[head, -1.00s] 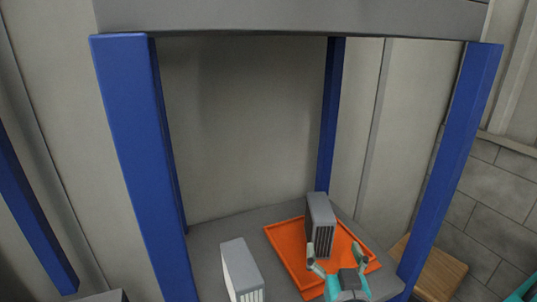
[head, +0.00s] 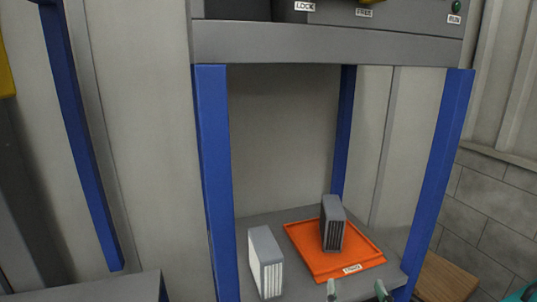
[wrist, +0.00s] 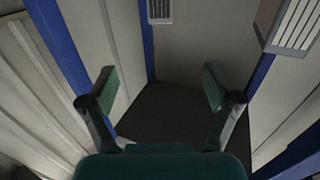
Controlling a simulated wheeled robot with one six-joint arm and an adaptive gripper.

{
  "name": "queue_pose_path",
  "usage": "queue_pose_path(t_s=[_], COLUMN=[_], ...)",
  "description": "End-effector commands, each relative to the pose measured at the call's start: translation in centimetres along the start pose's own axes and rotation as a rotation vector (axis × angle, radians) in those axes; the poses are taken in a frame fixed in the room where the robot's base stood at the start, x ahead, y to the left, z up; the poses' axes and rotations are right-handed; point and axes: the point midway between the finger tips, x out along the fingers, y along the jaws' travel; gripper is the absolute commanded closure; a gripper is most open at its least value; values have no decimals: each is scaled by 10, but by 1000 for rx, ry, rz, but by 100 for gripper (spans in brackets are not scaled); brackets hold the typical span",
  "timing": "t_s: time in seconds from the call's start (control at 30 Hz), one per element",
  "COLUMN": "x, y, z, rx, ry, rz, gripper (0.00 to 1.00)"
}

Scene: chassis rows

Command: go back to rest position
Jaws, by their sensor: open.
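My gripper (wrist: 160,90) is open and empty in the wrist view, its two fingers spread wide with nothing between them. In the head view only its fingertips (head: 357,291) show at the bottom edge, in front of the orange tray (head: 312,267). The rest of my arm is hidden below the frame.
A dark grey finned module (head: 333,224) stands upright on the tray. A lighter grey module (head: 265,262) stands left of it on the grey shelf (head: 250,223). Blue posts (head: 216,180) frame the bay, with a grey beam (head: 330,43) above. A wooden surface (head: 447,278) is at right.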

Motion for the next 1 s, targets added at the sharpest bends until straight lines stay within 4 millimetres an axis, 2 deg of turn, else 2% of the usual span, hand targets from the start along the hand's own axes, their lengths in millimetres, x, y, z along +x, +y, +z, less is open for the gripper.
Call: queue_pose_path(t_s=[0.37,0.57,0.77,1.0], x=[-23,-48,-92,-157], y=[2,4,8,13], z=[37,68,113,157], rx=[-14,-23,-33,-37], ry=[-24,-47,-82,-124], rz=[-16,-30,-50,-72], gripper=[11,11,11,11])
